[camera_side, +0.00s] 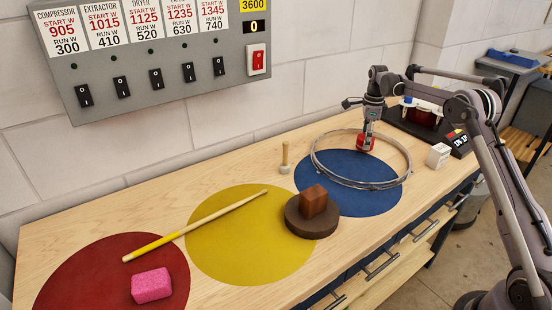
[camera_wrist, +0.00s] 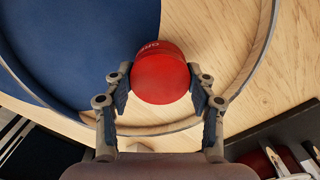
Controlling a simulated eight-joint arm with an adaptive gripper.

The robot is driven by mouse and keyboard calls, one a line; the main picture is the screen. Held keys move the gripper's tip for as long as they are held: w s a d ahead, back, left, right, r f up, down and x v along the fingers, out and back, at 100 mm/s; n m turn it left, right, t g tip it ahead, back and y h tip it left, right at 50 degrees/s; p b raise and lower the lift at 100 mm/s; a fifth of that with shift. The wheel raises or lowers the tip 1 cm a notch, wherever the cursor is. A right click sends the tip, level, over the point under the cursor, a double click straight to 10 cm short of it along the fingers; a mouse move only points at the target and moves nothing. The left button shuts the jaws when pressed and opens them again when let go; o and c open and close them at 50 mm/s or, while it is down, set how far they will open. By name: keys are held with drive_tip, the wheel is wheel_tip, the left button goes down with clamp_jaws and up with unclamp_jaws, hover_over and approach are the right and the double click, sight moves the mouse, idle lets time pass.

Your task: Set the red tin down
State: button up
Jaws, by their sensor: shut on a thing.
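The red tin (camera_side: 365,142) is small and round. My gripper (camera_side: 367,135) is shut on it, and it hangs from the fingers at the far side of the metal hoop (camera_side: 404,174). In the wrist view the red tin (camera_wrist: 160,76) sits between the two fingers of my gripper (camera_wrist: 160,88), inside the hoop's outline. Below it show the edge of the blue disc (camera_wrist: 60,50) and bare wood. I cannot tell whether the tin touches the surface or is a little above it.
The hoop surrounds part of the blue disc (camera_side: 340,165). A wooden peg (camera_side: 285,158), a brown block (camera_side: 313,200) on a dark round piece (camera_side: 300,222), a drumstick (camera_side: 195,225), a pink block (camera_side: 151,285) and a white cube (camera_side: 438,155) stand around. A dark rack (camera_side: 425,125) is behind right.

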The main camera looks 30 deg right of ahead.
drive_tip(key=shift+f, duration=0.6)
drive_tip(key=shift+f, duration=0.15)
drive_tip(key=o, duration=1.2)
